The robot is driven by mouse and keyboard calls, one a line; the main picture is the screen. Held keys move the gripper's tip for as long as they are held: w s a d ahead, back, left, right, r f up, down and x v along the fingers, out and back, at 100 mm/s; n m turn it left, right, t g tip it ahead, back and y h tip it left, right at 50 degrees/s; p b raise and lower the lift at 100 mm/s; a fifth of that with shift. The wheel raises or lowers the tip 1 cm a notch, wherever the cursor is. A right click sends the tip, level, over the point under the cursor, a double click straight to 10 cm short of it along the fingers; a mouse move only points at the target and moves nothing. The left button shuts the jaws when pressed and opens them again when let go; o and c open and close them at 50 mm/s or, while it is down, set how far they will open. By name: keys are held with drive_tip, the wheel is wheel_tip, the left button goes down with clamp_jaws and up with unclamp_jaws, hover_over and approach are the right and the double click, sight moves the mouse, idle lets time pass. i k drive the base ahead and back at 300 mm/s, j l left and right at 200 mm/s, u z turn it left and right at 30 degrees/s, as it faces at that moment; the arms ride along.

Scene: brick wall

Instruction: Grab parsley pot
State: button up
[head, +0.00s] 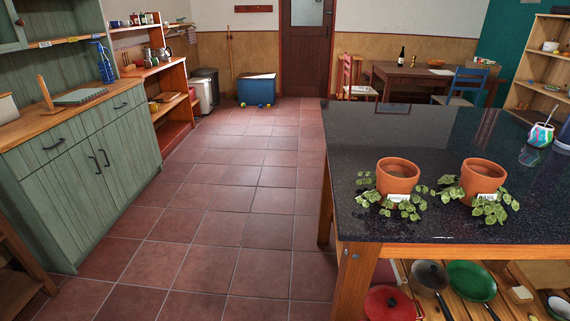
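Two terracotta pots with trailing variegated green leaves stand upright on the dark speckled island top (430,133), near its front edge. The left pot (397,174) has a white label partly covered by leaves; its small lettering looks like "parsley", but I cannot read it surely. The right pot (482,176) has a clearer white label that seems to read "basil". The pots are apart, with a narrow gap in which their leaves come close. My gripper is not in view.
Red tiled floor (225,200) lies open left of the island. A colourful cup (541,134) stands at the right. Green cabinets (90,165) line the left; a dining table (430,78) stands behind.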

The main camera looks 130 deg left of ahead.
sight(395, 177)
drive_tip(key=u, duration=3.25)
drive_tip(key=i+j+z, duration=0.2)
drive_tip(key=i+j, duration=0.15)
drive_tip(key=i+j+z, duration=0.2)
drive_tip(key=j, duration=0.25)
drive_tip(key=i, duration=0.1)
